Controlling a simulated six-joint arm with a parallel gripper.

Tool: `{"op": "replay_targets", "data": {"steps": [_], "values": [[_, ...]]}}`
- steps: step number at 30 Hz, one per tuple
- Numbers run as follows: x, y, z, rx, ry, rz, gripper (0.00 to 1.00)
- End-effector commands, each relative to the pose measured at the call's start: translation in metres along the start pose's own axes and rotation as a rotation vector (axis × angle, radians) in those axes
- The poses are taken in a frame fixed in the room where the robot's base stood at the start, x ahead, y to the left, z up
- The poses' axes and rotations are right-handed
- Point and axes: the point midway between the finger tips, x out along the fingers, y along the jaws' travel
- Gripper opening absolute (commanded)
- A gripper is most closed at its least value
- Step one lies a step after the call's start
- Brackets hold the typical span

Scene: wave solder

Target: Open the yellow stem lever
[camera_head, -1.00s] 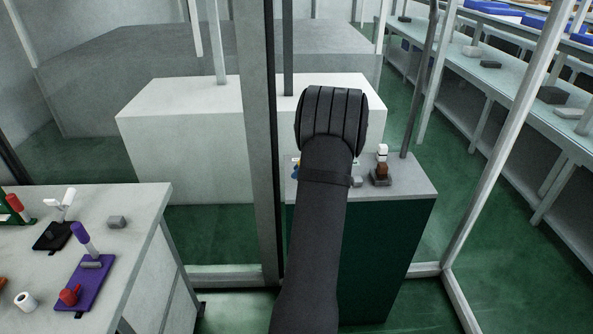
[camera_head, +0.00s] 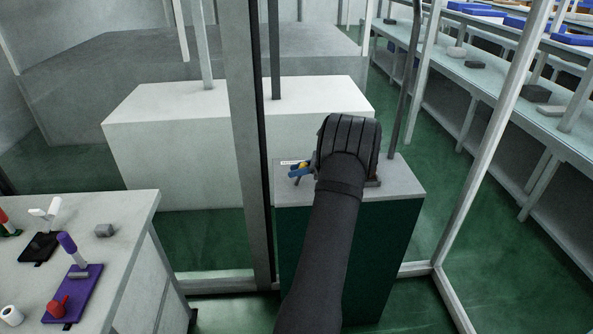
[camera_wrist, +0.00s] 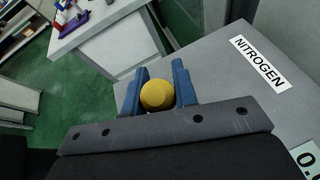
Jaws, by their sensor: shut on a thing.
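The yellow stem lever (camera_wrist: 157,95) shows its round yellow end between the two blue fingers of my gripper (camera_wrist: 159,72) in the wrist view. My gripper is shut on it, one finger on each side.
The cabinet top (camera_head: 402,183) carries a NITROGEN label (camera_wrist: 260,64). A brown and grey part (camera_head: 374,182) is mostly hidden behind my wrist. A grey post (camera_head: 249,150) stands close left of the cabinet. A bench (camera_head: 130,215) with several fixtures is at the left.

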Motion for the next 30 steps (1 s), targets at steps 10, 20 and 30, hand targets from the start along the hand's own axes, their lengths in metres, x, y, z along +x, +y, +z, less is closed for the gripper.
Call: {"op": "replay_targets", "data": {"steps": [10, 20, 30], "values": [[-0.001, 0.000, 0.000, 0.001, -0.004, -0.001, 0.00], [-0.001, 0.000, 0.000, 0.001, -0.003, 0.000, 0.48], [-0.027, -0.001, 0.000, 0.000, -0.004, -0.004, 0.48]]}}
